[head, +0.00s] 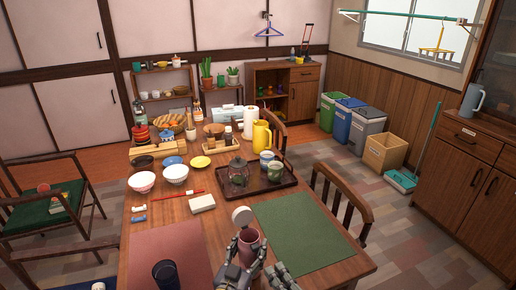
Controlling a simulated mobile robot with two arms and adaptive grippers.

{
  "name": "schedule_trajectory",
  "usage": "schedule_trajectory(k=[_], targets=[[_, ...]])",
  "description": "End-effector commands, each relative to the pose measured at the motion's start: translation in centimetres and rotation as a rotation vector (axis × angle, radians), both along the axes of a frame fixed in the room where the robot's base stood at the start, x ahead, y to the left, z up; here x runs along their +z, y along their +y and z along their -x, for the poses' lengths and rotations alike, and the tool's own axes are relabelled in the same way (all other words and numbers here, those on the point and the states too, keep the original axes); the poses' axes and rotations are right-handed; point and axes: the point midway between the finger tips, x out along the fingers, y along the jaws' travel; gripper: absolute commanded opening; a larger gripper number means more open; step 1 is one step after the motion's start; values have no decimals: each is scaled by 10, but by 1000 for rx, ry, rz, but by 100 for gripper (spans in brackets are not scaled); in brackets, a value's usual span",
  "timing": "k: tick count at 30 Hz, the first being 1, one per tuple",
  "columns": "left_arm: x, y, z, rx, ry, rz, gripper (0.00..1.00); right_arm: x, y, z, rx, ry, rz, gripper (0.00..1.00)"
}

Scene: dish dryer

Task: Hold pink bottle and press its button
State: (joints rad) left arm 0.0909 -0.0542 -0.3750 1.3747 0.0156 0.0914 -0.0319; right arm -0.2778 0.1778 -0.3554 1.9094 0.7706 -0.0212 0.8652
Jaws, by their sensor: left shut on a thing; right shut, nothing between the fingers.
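The pink bottle (249,239) stands upright near the front of the wooden table, between the red mat and the green mat. A pale round piece (242,216) shows at its top on the far side and looks like a raised lid. Its button is too small to make out. My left gripper (242,250) is shut on the pink bottle and hides its lower part. My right gripper (280,270) is shut and empty, just right of and nearer than the bottle.
A green mat (310,231) lies right of the bottle, and a red mat (150,255) with a dark cup (165,272) lies left. A brown tray (284,189) with a teapot and mugs is behind.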

Motion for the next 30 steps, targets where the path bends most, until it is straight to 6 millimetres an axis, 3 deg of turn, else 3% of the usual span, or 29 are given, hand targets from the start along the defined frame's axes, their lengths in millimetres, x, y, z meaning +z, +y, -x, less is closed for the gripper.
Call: schedule_trajectory(k=[1, 2, 5, 20, 30], targets=[[0, 1, 0, 1, 0, -1, 14, 0, 0, 0, 0, 0, 0, 0], [0, 1, 0, 1, 0, -1, 57, 0, 0, 0, 0, 0, 0, 0], [0, 1, 0, 1, 0, -1, 78, 0, 0, 0, 0, 0, 0, 0], [-1, 4, 9, 1, 1, -1, 78, 0, 0, 0, 0, 0, 0, 0], [-2, 27, 68, 1, 1, -2, 78, 0, 0, 0, 0, 0, 0, 0]])
